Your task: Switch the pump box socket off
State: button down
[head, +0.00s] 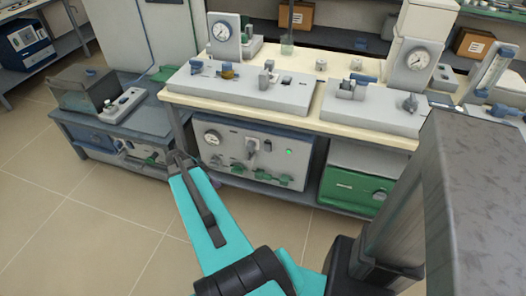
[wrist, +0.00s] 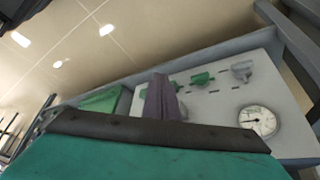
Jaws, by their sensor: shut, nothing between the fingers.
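The pale grey panel (head: 228,160) with a round gauge (head: 212,137), a grey fitting (head: 251,147) and a lit green lamp (head: 289,151) sits under the cream bench; I take it for the pump box. Several green handles line its lower part. I cannot make out which fitting is the socket switch or how it is set. The panel (wrist: 225,105) and gauge (wrist: 257,120) also show tilted in the wrist view. My gripper (head: 181,160) is near the panel's left edge. Its shut, empty fingers (wrist: 164,98) cover part of the panel in the wrist view.
A low dark bench (head: 125,128) with a dark-topped box stands left of my gripper. A green-fronted unit (head: 355,190) is right of the panel. The cream bench top (head: 320,125) overhangs above. The tiled floor (head: 90,210) in front is clear.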

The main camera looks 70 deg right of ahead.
jog(key=s+d+r+m+h, duration=0.1)
jog(key=s+d+r+m, duration=0.3)
jog(key=d, duration=0.3)
jog(key=s+d+r+m+g+b, duration=0.1)
jog(key=s+d+r+m, duration=0.4)
jog(key=d, duration=0.3)
jog(key=shift+d+r+h, duration=0.15)
jog(key=shift+r+h, duration=0.1)
jog(key=shift+h, duration=0.15)
jog(key=shift+d+f, duration=0.1)
jog(key=shift+f, duration=0.05)
jog(key=p, duration=0.2)
send_near(267, 148)
jog(key=shift+s+a+x, duration=0.35)
jog(key=shift+a+x, duration=0.1)
jog(key=shift+x, duration=2.45)
jog(key=shift+f, duration=0.15)
